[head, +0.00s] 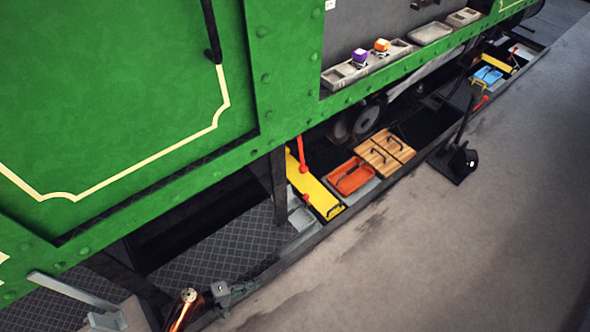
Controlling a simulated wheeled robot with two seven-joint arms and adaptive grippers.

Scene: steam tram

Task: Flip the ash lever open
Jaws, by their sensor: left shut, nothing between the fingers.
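A red lever (302,153) with a rounded end stands over a yellow panel (318,190) in the trough below the green tram side. A dark upright lever with a red tip (481,102) rises from a black base (458,163) on the platform edge farther right. No label shows which of these is the ash lever. My left gripper (243,289) is low in the head view, near the platform edge, left of and apart from both levers. It is shut and empty. My right gripper is not in view.
An orange tray (350,177) and a wooden lidded box (385,153) sit right of the yellow panel. The grey platform (400,260) at lower right is clear.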

